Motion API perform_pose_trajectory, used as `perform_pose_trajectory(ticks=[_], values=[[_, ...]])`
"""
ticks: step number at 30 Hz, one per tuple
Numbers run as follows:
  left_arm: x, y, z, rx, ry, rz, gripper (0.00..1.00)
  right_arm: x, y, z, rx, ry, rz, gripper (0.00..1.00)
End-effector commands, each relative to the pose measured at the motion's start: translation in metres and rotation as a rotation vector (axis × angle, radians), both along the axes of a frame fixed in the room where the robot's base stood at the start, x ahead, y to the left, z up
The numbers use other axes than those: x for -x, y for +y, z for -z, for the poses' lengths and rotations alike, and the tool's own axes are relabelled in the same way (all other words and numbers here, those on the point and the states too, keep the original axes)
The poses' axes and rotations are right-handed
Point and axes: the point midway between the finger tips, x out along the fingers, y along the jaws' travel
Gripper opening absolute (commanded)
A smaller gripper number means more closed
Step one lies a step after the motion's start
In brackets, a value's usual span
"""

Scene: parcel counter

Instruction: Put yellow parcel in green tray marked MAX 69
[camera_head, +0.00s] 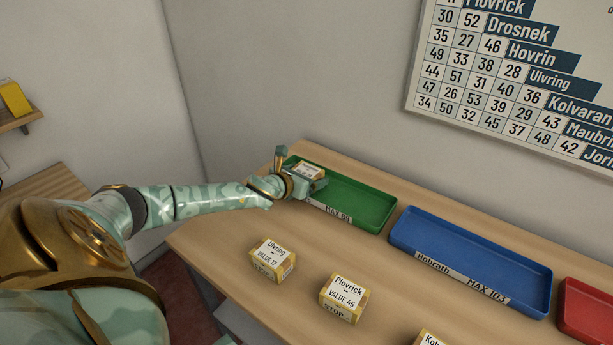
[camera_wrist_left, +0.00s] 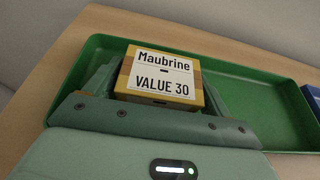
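A yellow parcel with a white label reading Maubrine, VALUE 30 (camera_wrist_left: 163,80) is at the left end of the green tray (camera_head: 368,205). It also shows in the head view (camera_head: 309,170). My left gripper (camera_head: 299,172) has a finger on each side of this parcel, and in the left wrist view the fingers lie close against its sides. The gripper appears shut on it. Whether the parcel rests on the tray floor or hangs just above is unclear. The tray's front label reads MAX 69; its left part is hidden by my gripper. My right gripper is not in view.
A blue tray labelled Hobrath, MAX 103 (camera_head: 470,247) and a red tray (camera_head: 588,312) stand to the right. The Ulvring parcel (camera_head: 272,259), the Plovrick parcel (camera_head: 343,297) and a partly cut-off parcel (camera_head: 430,338) sit on the counter in front. A number chart hangs behind.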

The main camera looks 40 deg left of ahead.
Motion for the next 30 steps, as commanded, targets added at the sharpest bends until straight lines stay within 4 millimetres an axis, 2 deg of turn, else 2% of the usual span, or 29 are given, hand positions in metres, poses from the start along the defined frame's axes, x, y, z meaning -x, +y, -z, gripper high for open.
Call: perform_pose_trajectory(ticks=[1,8,11,14,24,30], values=[[0.006,-0.004,0.015,0.004,0.025,0.005,0.94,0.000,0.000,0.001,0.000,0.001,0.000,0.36],[0.006,-0.004,0.016,0.005,0.027,0.005,0.94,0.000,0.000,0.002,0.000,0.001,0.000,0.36],[0.006,-0.004,0.012,0.006,0.026,0.004,0.94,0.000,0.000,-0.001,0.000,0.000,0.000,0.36],[0.007,-0.004,-0.002,0.005,0.025,0.006,0.94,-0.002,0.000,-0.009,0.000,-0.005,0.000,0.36],[0.078,-0.011,-0.035,0.001,0.020,0.006,0.94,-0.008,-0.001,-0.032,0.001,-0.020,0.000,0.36],[0.105,-0.013,-0.047,0.001,0.016,0.004,0.94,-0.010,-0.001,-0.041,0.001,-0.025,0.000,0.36]])
